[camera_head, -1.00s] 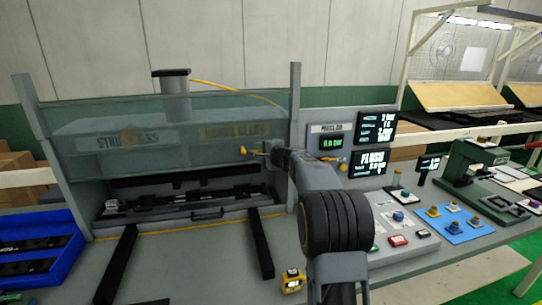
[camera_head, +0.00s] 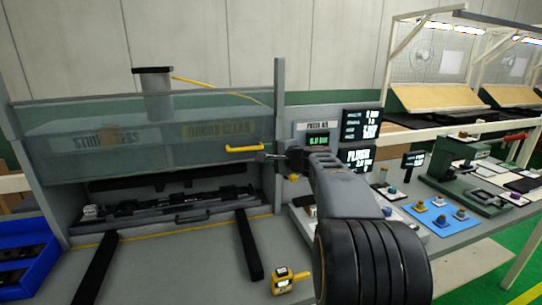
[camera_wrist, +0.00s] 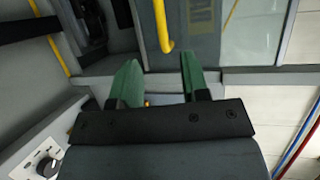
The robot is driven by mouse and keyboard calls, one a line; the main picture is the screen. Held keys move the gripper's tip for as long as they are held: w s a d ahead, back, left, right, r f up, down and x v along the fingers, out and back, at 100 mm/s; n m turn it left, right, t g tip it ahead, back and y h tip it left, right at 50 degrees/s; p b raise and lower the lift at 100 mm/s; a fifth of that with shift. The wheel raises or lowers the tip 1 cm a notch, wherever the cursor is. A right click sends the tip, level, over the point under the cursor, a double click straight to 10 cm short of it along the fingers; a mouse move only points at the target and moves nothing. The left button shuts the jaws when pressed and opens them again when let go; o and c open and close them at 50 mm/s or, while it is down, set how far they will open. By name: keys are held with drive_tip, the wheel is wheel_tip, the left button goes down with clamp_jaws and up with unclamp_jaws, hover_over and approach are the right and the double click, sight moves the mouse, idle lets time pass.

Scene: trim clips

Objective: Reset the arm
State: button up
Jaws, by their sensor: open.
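My arm rises from the bottom right of the head view. My gripper (camera_head: 268,156) is at the right end of the press's clear guard (camera_head: 90,142), near its yellow handle (camera_head: 245,149). In the wrist view the two green fingers of my gripper (camera_wrist: 157,85) are apart, with nothing between them. The yellow handle (camera_wrist: 162,25) hangs just beyond the fingertips there and is not gripped. The guard is raised above a dark fixture tray (camera_head: 185,207).
A post (camera_head: 279,100) and a readout panel (camera_head: 318,140) stand close beside my gripper. A yellow tape measure (camera_head: 284,282) lies on the bench front. A blue bin (camera_head: 40,255) is at left. A green hand press (camera_head: 465,175) and a blue mat (camera_head: 438,216) are at right.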

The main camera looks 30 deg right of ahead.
idle(0.4)
drive_tip(key=s+a+f+n+g, duration=0.3)
drive_tip(key=s+f+g, duration=0.1)
drive_tip(key=f, duration=0.3)
drive_tip(key=s+a+f+n+g, duration=0.3)
drive_tip(key=s+a+f, duration=0.1)
drive_tip(key=f, duration=0.2)
drive_tip(key=s+a+f+n+g+h, duration=0.1)
drive_tip(key=s+a+f+n+g, duration=0.1)
drive_tip(key=s+a+n, duration=0.3)
drive_tip(key=s+a+f+n+g+h, duration=0.2)
drive_tip(key=s+a+f+n, duration=0.3)
drive_tip(key=s, duration=0.8)
drive_tip(key=shift+s+a+n+g, duration=0.3)
drive_tip(key=shift+s+a+n, duration=0.05)
drive_tip(key=shift+a+n, duration=0.05)
drive_tip(key=shift+a+f, duration=0.1)
